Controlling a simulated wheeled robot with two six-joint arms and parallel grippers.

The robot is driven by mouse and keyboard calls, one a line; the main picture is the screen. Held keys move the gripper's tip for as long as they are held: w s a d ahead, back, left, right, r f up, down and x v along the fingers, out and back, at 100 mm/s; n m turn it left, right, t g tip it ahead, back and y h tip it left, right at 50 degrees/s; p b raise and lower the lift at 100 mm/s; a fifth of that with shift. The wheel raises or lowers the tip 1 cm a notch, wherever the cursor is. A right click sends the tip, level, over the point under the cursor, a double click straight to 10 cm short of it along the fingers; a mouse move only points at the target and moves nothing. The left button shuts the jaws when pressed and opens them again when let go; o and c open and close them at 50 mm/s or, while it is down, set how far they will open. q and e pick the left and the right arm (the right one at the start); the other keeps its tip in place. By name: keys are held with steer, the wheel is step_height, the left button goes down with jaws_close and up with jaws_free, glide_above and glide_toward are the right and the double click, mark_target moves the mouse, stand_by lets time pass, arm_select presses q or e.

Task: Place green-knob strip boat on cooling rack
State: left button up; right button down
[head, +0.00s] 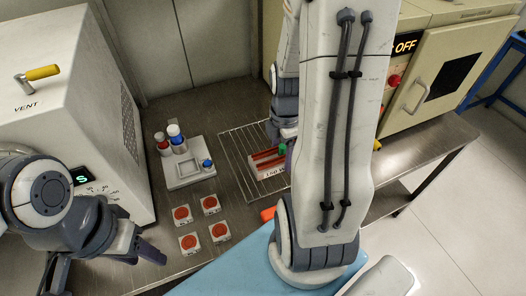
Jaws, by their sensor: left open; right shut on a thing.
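The strip boat (266,158) is a pale tray with red-brown strips and a label on its front. It is at the cooling rack (232,149), a wire grid on the metal bench. I cannot tell whether it touches the wires. Its green knob (282,148) shows at the tips of my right gripper (283,143), which is shut on the boat from above. My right arm hides the boat's right end and part of the rack. My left gripper (106,266) is open and empty at the lower left, away from the boat.
A white holder (185,172) with red-, white- and blue-capped vials stands left of the rack. Several small white blocks with red discs (190,242) lie in front of it. A VENT oven (60,90) stands left, a cream oven (440,75) right. A blue mat (240,265) lies in front.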

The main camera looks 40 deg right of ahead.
steer(key=w+f, duration=0.1)
steer(key=w, duration=0.2)
steer(key=w+f, duration=0.2)
steer(key=w, duration=0.1)
steer(key=w+f+p, duration=0.1)
steer(key=w+f, duration=0.1)
steer(key=shift+w+d, duration=0.3)
steer(key=shift+w, duration=0.1)
steer(key=shift+f, duration=2.05)
